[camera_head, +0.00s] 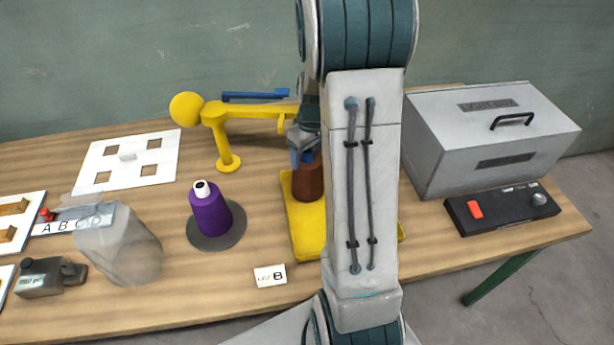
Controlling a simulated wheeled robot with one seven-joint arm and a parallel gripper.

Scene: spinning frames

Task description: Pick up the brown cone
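The brown cone (309,183) stands upright in the yellow tray (306,243), partly hidden behind my arm. Its right side cannot be seen. A small blue part shows at its top. My gripper (301,152) is at the top of the brown cone, pointing down. My arm covers much of the gripper, so I cannot tell whether its fingers are apart or closed on the cone.
A purple cone (211,215) stands on a dark round base left of the tray. A grey box (440,150) and black control panel (475,212) stand right. A label card (270,276) lies in front.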

